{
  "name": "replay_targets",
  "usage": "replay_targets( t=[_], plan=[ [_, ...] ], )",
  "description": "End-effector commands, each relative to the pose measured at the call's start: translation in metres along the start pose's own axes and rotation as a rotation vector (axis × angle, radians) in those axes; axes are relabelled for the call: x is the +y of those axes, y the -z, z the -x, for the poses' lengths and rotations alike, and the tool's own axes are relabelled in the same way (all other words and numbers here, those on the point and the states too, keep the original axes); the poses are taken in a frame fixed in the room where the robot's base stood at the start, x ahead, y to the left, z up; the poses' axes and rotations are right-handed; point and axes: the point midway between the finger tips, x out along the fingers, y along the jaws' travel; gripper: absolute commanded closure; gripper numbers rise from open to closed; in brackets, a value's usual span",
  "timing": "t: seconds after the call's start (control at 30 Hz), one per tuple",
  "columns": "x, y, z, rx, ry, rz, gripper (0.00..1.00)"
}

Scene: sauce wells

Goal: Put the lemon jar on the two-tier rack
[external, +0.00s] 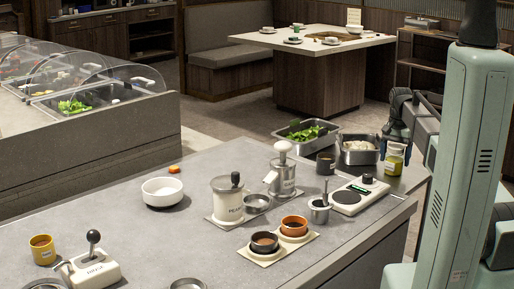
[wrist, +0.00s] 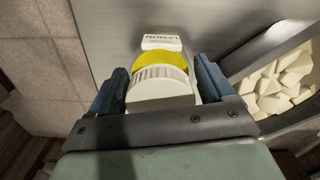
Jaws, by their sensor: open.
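The lemon jar (external: 394,161) stands at the right end of the grey counter, yellow with a pale lid. In the wrist view the lemon jar (wrist: 155,62) shows its white ribbed lid, yellow body and a white LEMON label at the far side. My gripper (external: 397,137) is over the jar in the external view. In the wrist view my gripper (wrist: 163,80) is open, with one blue finger on each side of the lid. I cannot tell whether either finger touches it. I cannot clearly identify the two-tier rack in either view.
A metal pan of white chunks (external: 359,149) stands just left of the jar, close to my right finger in the wrist view. A dark cup (external: 325,163), a white scale (external: 352,196) and a pan of greens (external: 307,131) stand nearby. A dark open shelf (external: 425,65) stands behind.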

Motion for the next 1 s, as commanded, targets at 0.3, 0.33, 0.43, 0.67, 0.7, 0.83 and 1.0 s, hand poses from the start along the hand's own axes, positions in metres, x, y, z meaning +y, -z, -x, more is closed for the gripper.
replay_targets(
  t=[0.3,0.33,0.43,0.67,0.7,0.83,1.0],
  plan=[
    [-0.001,0.001,0.018,0.002,0.001,0.0,0.18],
    [-0.001,0.001,0.023,0.002,0.002,0.0,0.18],
    [-0.001,0.001,0.038,0.002,0.002,0.0,0.18],
    [-0.001,0.001,0.077,0.002,0.001,0.0,0.18],
    [-0.001,0.001,0.083,0.002,0.001,0.0,0.18],
    [-0.001,0.001,0.101,0.001,0.001,0.0,0.18],
    [-0.001,0.001,0.116,0.001,0.001,0.0,0.18]
  ],
)
